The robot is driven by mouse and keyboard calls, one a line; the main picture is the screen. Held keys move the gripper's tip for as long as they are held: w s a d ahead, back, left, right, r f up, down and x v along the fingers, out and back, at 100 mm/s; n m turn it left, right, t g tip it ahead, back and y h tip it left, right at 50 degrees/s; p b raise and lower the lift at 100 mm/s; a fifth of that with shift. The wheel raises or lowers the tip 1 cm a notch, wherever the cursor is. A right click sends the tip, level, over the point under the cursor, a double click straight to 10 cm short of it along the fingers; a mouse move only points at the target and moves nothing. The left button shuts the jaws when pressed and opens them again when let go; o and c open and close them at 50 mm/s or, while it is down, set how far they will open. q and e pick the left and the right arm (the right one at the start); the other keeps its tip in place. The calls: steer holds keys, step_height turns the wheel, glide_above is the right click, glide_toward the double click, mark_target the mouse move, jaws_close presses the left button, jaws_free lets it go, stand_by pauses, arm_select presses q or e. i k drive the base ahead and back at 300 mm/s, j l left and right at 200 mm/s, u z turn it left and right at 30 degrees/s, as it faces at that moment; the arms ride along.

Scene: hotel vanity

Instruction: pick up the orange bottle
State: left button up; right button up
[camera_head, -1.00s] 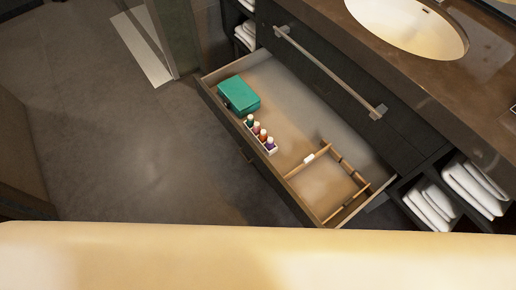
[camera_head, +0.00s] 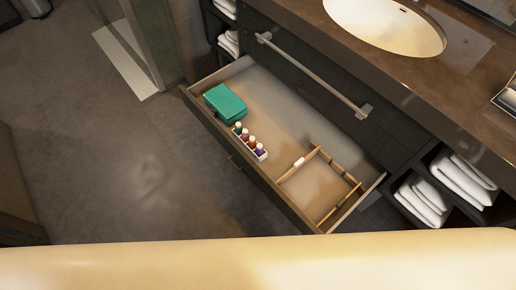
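The orange bottle (camera_head: 252,141) stands in a small white holder (camera_head: 263,157) inside the open drawer (camera_head: 285,110). It has a pale cap and is one of several small bottles in a row. A green bottle (camera_head: 238,128) is at the far left end, a reddish bottle (camera_head: 245,135) is beside the orange one, and a purple bottle (camera_head: 260,149) is at the near right end. The bottles are small, so the orange and reddish colours are hard to tell apart. Neither of my grippers is in view.
A teal box (camera_head: 225,103) lies left of the bottles. A wooden divider (camera_head: 297,170) with a small white item (camera_head: 299,162) is at the drawer's right. The drawer handle bar (camera_head: 313,75) and counter (camera_head: 440,80) are behind. White towels (camera_head: 425,200) fill side shelves. Open floor (camera_head: 130,170) lies left.

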mark_target(253, 140)
steer(key=z, duration=0.2)
steer(key=i+j+z, duration=0.15)
steer(key=j+z, duration=0.25)
steer(key=i+j+z, duration=0.1)
steer(key=j+z, duration=0.35)
steer(key=j, duration=0.1)
